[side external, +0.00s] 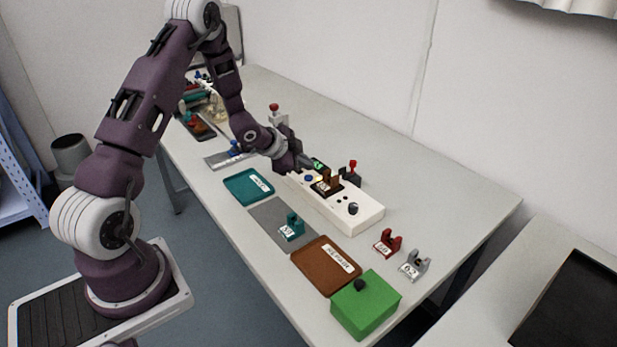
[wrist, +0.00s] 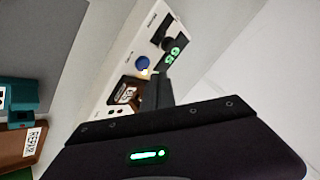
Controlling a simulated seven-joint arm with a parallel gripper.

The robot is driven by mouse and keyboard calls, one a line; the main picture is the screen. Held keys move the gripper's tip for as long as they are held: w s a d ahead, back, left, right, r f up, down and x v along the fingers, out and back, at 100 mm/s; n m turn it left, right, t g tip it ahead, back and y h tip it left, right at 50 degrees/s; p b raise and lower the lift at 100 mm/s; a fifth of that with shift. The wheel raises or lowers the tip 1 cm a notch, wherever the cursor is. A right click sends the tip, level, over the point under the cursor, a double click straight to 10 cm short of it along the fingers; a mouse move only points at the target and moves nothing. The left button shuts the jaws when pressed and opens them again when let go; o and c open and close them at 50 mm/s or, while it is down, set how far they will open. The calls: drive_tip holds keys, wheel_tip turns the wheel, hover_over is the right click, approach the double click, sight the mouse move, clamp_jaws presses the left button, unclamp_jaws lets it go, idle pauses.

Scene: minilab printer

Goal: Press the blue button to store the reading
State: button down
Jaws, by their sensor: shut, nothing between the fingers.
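The blue button (side external: 309,178) is on top of a long white instrument box (side external: 362,219), next to a small display with green characters (side external: 318,164). In the wrist view the blue button (wrist: 142,62) sits beside the green display (wrist: 173,56). A brown holder with a labelled piece (side external: 328,183) stands on the box; it also shows in the wrist view (wrist: 126,92). My gripper (side external: 310,163) is shut and empty, low over the box near the button and display. In the wrist view its dark fingers (wrist: 157,88) end just beside the button. I cannot tell whether they touch the box.
A teal tray (side external: 236,190), a brown tray (side external: 306,262) and a green block (side external: 366,318) lie along the near side. A red piece (side external: 388,241) and a grey piece (side external: 414,264) stand right of the box.

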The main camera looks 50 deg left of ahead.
drive_tip(key=shift+r, duration=2.1)
drive_tip(key=shift+r, duration=0.25)
wheel_tip(320, 180, up, 9)
drive_tip(key=n+y, duration=0.1)
drive_tip(key=n, duration=0.1)
hover_over(306, 179)
drive_tip(key=s+d, duration=0.2)
drive_tip(key=d, duration=0.1)
drive_tip(key=s+d+r+n+g+y, duration=0.1)
drive_tip(key=s+d+r+n+g, duration=0.15)
drive_tip(key=s+d+r, duration=0.5)
drive_tip(key=s+d+n+h, duration=0.1)
drive_tip(key=s+d, duration=0.2)
drive_tip(key=s, duration=0.4)
drive_tip(key=s+d+r+n+h, duration=0.1)
drive_tip(key=s+d, duration=0.3)
drive_tip(key=s, duration=0.4)
drive_tip(key=s+d+r+n+g+h, duration=0.1)
drive_tip(key=s+d, duration=0.3)
drive_tip(key=s, duration=0.4)
drive_tip(key=shift+r, duration=0.2)
